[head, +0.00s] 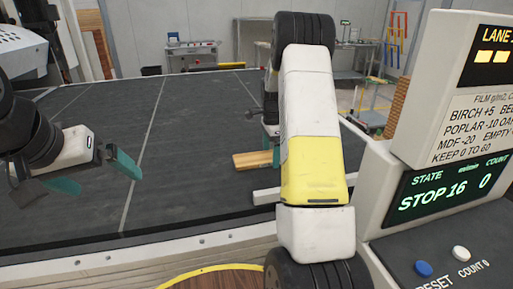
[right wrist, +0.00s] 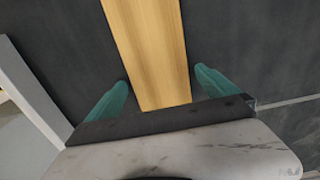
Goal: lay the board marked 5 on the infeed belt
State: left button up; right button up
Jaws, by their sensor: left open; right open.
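A light wooden board (head: 252,160) lies flat on the dark belt (head: 185,120), partly hidden by my right arm. No number shows on it, so I cannot tell if it is the one marked 5. In the right wrist view the board (right wrist: 148,45) runs between the two teal fingers of my right gripper (right wrist: 165,92). This gripper is open, with a gap at each side of the board. In the head view it is mostly hidden behind my arm. My left gripper (head: 88,180) is open and empty above the belt's left part.
A control panel (head: 440,200) stands at the right, reading STOP 16 and count 0, with a blue button (head: 424,268) and a white button (head: 461,253). A round wooden top with a yellow rim (head: 215,279) is at the bottom. The belt's middle is clear.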

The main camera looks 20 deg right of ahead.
aim_at(271, 155)
jog(key=shift+r, duration=0.1)
notch_tip(271, 155, up, 12)
jog(key=s+a+r+n+t, duration=0.1)
jog(key=s+a+r+n, duration=0.3)
jog(key=s+r, duration=0.25)
jog(key=s+a+r+n+t, duration=0.1)
jog(key=s+a+n, duration=0.3)
jog(key=s, duration=0.4)
jog(key=s+a+r+n+t+y, duration=0.1)
jog(key=s+a+n+t, duration=0.1)
jog(key=s+a+n, duration=0.2)
jog(key=s+a+r+n+t+y, duration=0.1)
jog(key=s+a+n+t, duration=0.1)
jog(key=s+a+n, duration=0.2)
jog(key=s+n, duration=0.3)
jog(key=s, duration=0.5)
jog(key=shift+s+a+r, duration=0.15)
jog(key=shift+s+a, duration=0.15)
jog(key=shift+a, duration=0.05)
